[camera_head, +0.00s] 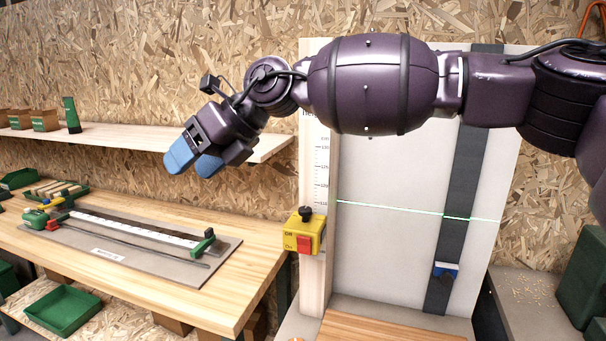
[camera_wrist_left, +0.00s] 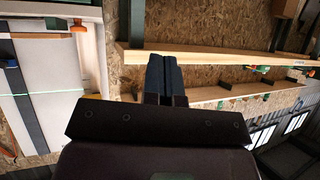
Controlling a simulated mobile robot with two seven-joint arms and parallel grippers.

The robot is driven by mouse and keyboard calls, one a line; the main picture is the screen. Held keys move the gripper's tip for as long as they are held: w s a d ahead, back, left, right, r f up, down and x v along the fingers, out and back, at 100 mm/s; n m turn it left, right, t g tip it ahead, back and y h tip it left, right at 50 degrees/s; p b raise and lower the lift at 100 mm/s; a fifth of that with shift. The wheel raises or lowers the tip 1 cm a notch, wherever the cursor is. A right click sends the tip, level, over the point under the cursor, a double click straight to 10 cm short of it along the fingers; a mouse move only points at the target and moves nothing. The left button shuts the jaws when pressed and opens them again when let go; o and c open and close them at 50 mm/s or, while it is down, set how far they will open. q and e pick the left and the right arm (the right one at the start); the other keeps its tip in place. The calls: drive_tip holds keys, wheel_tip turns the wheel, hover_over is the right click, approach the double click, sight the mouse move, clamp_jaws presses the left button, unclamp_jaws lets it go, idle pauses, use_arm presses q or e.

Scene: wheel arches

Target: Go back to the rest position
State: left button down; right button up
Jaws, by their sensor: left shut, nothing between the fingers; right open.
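My right arm reaches in from the right across the head view, and its gripper (camera_head: 194,161) hangs in the air at the left end of it. Its two blue fingertips point down and left, a little apart, with nothing between them. It is in front of the wall shelf and above the workbench. My left gripper (camera_wrist_left: 165,75) shows only in the left wrist view. Its dark fingers are together and empty, in front of shelves and a chipboard wall. My left arm does not show in the head view.
A workbench (camera_head: 215,307) at left carries a grey board (camera_head: 188,274) with a ruler and green-handled tools. A wall shelf (camera_head: 115,139) holds small boxes. A tall white panel (camera_head: 390,180) with a yellow switch box (camera_head: 290,237) stands behind my right arm. A green tray (camera_head: 62,312) lies low at left.

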drive_tip(key=s+a+r+m+g+y, duration=0.1)
drive_tip(key=s+a+r+m+y, duration=0.1)
drive_tip(key=s+a+m+y, duration=0.35)
drive_tip(key=w+d+f+m+t+y, duration=0.1)
drive_tip(key=w+d+f+m+t, duration=0.35)
drive_tip(key=d+m+t, duration=0.4)
drive_tip(key=w+d+f+m+t+y, duration=0.2)
drive_tip(key=w+d+f+m+t, duration=0.3)
drive_tip(key=m, duration=0.7)
drive_tip(key=d+f+m+t+h, duration=0.6)
drive_tip(key=d+f+m+h, duration=0.5)
drive_tip(key=d+f, duration=0.45)
drive_tip(key=s+d+f+m+g+h, duration=0.1)
drive_tip(key=s+d+f+m+h, duration=0.3)
drive_tip(key=d+f, duration=0.4)
drive_tip(key=s+d+f+m+g+h, duration=0.1)
drive_tip(key=s+d+f+m, duration=0.3)
drive_tip(key=s+d+f, duration=0.45)
use_arm(q)
drive_tip(key=shift+s+f, duration=0.1)
drive_tip(key=shift+f, duration=0.05)
use_arm(e)
drive_tip(key=s+d+f+m+g+h, duration=0.2)
drive_tip(key=s+d+f+g, duration=0.2)
drive_tip(key=s+f, duration=1)
drive_tip(key=shift+s+f+h, duration=0.15)
drive_tip(key=shift+s+h, duration=0.05)
drive_tip(key=shift+h, duration=0.15)
